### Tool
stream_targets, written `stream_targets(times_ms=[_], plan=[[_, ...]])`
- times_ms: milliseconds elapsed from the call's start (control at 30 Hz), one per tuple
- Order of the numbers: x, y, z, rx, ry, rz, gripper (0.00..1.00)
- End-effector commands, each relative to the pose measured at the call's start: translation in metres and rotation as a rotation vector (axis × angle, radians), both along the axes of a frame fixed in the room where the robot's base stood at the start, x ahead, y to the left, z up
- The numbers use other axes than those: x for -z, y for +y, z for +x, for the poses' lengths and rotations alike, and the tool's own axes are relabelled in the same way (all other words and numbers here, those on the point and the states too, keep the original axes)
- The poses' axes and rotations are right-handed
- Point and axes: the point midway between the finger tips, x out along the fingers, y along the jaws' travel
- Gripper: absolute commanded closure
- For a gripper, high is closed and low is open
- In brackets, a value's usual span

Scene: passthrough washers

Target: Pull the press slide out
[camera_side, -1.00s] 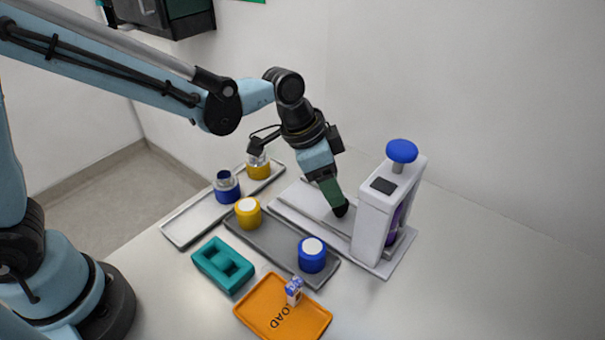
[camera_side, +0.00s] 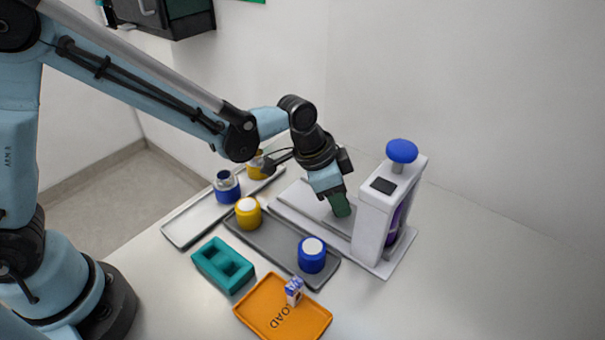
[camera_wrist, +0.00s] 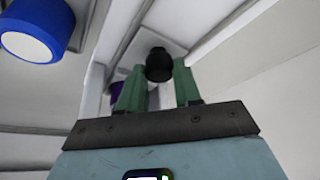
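The white press (camera_side: 376,217) has a blue button on top and stands at the back right. Its grey slide (camera_side: 336,222) lies on the flat base, at the open side of the press. The black knob (camera_wrist: 158,66) sits between my gripper's two green fingertips in the wrist view. My gripper (camera_wrist: 160,75) is open, with a finger on each side of the knob and seemingly small gaps. In the side view my gripper (camera_side: 341,211) points down at the slide beside the press, and its finger hides the knob.
A grey tray (camera_side: 275,248) holds a yellow jar (camera_side: 249,212) and a blue jar (camera_side: 312,255) in front. A light tray (camera_side: 190,226) holds two more jars. The right table is clear.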

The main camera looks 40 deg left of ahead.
Motion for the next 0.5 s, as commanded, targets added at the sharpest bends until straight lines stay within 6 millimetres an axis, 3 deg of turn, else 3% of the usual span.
stream_targets(times_ms=[33,167,367,500], plan=[[0.0,0.0,0.0,0.0,0.001,-0.001,0.79],[0.0,0.0,0.0,0.0,0.001,-0.001,0.99],[0.0,0.0,0.0,0.0,0.001,-0.001,1.0],[0.0,0.013,0.0,-0.004,0.001,-0.001,1.0]])
